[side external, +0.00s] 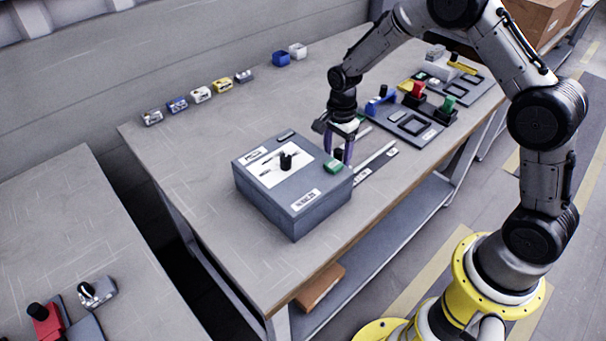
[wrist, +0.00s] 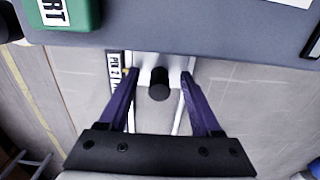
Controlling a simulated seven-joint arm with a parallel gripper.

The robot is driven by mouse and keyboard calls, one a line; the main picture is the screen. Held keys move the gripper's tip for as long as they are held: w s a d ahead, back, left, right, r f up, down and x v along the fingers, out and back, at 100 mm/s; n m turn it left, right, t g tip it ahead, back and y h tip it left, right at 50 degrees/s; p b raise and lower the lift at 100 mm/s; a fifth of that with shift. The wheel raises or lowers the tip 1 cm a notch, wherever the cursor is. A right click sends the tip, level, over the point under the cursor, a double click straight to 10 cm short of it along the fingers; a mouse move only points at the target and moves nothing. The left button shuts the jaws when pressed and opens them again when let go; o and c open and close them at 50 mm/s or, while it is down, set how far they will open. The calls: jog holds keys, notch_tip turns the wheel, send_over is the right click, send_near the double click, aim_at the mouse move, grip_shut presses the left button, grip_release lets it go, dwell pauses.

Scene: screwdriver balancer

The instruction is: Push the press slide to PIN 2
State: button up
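The press slide shows in the wrist view as a black knob (wrist: 159,84) on a light plate between two pale rails. In the side view the knob (side external: 339,155) is low between my fingers, close to the grey box. My gripper (wrist: 158,75) has two purple fingers, spread apart, one on each side of the knob, with visible gaps. In the side view my gripper (side external: 338,148) points down just behind the box corner. A white label strip (wrist: 113,72) beside the left rail reads PIN with a number I cannot read surely. The far end of the slide is partly hidden.
The grey box (side external: 296,211) with a black dial and a green button (side external: 333,166) stands right beside the slide. Dark fixture plates (side external: 409,126) with coloured parts lie further along the bench. Small coloured blocks (side external: 201,94) line the back. The bench's left part is clear.

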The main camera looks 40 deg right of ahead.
dwell(0.4)
jog(key=shift+r, duration=3.45)
